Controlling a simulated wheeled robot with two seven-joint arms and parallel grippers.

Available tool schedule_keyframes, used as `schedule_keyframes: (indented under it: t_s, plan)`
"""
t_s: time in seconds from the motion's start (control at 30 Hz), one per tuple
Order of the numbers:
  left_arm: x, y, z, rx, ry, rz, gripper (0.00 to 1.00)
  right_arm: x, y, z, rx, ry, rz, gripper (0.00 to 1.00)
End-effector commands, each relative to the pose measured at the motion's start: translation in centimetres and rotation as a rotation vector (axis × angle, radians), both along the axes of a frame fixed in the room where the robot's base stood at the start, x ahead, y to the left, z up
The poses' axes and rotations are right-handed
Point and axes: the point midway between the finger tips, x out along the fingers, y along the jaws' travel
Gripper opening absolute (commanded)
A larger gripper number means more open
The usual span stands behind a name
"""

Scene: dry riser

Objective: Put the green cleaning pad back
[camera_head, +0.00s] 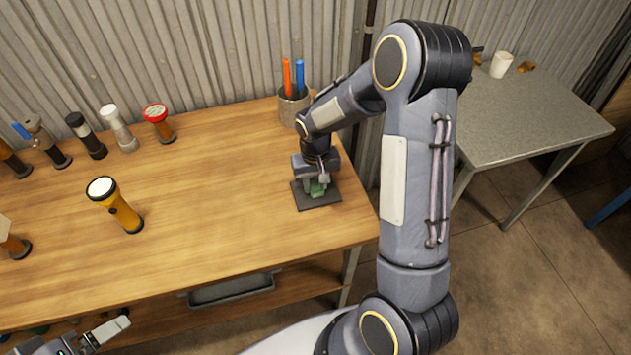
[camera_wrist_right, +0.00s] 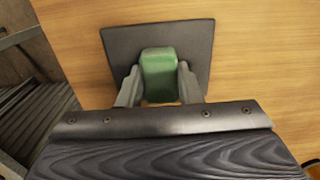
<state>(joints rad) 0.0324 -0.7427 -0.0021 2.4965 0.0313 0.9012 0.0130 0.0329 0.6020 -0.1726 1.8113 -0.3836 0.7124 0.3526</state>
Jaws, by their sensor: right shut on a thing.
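The green cleaning pad (camera_head: 318,188) is a small green block, seen between my right gripper's fingers at the right end of the wooden table. It also shows in the right wrist view (camera_wrist_right: 159,75). My right gripper (camera_head: 316,185) points down and is shut on the pad, with one finger on each side. A dark square mat (camera_head: 318,203) lies flat on the table directly beneath the pad. I cannot tell whether the pad touches the mat. My left gripper (camera_head: 105,332) is at the lower left, in front of the table; its jaws are not clear.
A grey cup (camera_head: 292,106) with orange and blue sticks stands behind my right gripper. Several flashlights stand on the left, including a yellow one (camera_head: 118,205). The table's middle is clear. A grey side table (camera_head: 530,125) with a white cup (camera_head: 500,65) is at the right.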

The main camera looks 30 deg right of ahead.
Motion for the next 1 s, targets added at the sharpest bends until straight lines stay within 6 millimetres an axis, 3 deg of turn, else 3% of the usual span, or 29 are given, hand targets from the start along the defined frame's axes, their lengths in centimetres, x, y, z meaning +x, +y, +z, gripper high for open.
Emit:
schedule_keyframes:
  t_s: [0.37,0.4,0.57,0.83,1.0]
  plan:
    - [0.0,0.0,-0.4,0.000,0.000,0.000,0.83,0.0,0.0,-0.5,0.000,-0.001,0.000,0.07]
    - [0.0,0.0,-0.4,0.000,0.000,0.000,0.83,0.0,0.0,-0.4,0.000,-0.001,0.000,0.34]
    - [0.0,0.0,-0.3,0.000,0.000,0.000,0.83,0.0,0.0,-0.4,0.000,-0.001,0.000,0.54]
    - [0.0,0.0,-0.2,0.000,0.000,0.000,0.83,0.0,0.0,-0.2,0.000,-0.001,0.000,0.54]
    - [0.0,0.0,0.0,0.000,0.000,0.000,0.83,0.1,0.0,1.3,0.000,-0.005,0.000,0.54]
